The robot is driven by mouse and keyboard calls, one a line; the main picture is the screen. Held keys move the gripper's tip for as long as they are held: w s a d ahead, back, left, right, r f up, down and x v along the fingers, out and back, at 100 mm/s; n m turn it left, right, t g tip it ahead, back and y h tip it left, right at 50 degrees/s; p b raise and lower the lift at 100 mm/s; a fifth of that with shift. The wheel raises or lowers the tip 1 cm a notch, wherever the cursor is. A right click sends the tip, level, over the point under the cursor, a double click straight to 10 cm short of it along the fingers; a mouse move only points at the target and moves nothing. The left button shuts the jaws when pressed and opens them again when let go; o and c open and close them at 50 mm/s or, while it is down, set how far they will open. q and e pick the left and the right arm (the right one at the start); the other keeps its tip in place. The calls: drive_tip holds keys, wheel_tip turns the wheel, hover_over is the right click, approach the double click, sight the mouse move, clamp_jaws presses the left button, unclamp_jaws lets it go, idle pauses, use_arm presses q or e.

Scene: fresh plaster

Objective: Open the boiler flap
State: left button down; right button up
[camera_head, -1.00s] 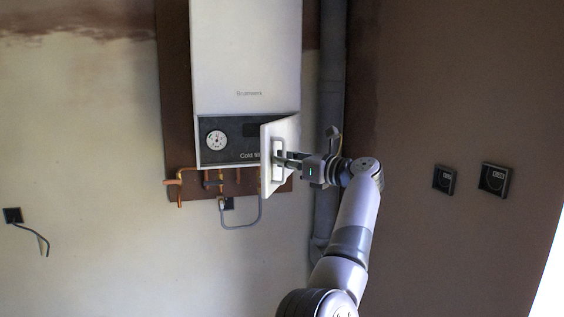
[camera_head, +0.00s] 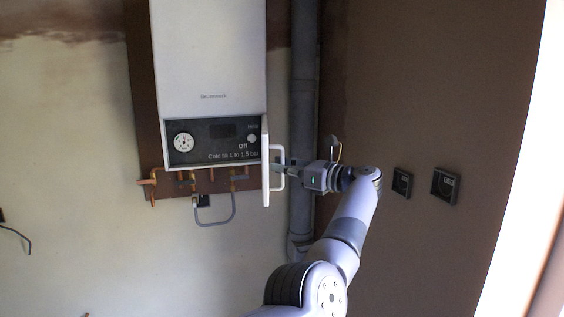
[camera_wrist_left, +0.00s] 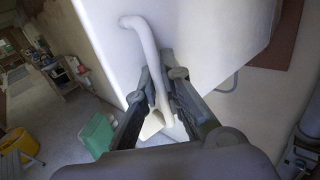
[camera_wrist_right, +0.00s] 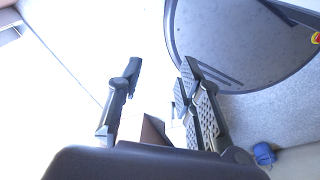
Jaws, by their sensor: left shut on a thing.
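The white boiler (camera_head: 208,60) hangs on a brown board in the head view. Its flap (camera_head: 266,178) stands open at the right end of the dark control panel (camera_head: 215,150), seen nearly edge-on. The panel is exposed, with a round gauge, a knob and lettering. My left gripper (camera_head: 284,165) is shut on the flap's white bar handle (camera_head: 281,150), to the right of the flap. In the left wrist view the handle (camera_wrist_left: 148,45) runs down between the fingers (camera_wrist_left: 165,82), close to the flap's white face. My right gripper (camera_wrist_right: 158,76) is open and empty.
Copper pipes (camera_head: 152,181) and a grey hose (camera_head: 216,223) hang below the boiler. A grey vertical pipe (camera_head: 303,100) stands right behind my left gripper. Two dark wall boxes (camera_head: 402,182) (camera_head: 445,186) are on the right wall. A blue object (camera_wrist_right: 264,154) lies on the floor.

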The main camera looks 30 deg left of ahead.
use_arm(q)
drive_tip(key=shift+w+d+f+g+p, duration=0.15)
drive_tip(key=shift+w+d+g+p, duration=0.05)
drive_tip(key=shift+g+p, duration=0.1)
drive_tip(key=c, duration=2)
unclamp_jaws()
drive_tip(key=shift+d, duration=0.1)
use_arm(e)
drive_tip(key=shift+w+r, duration=0.2)
drive_tip(key=shift+r, duration=0.25)
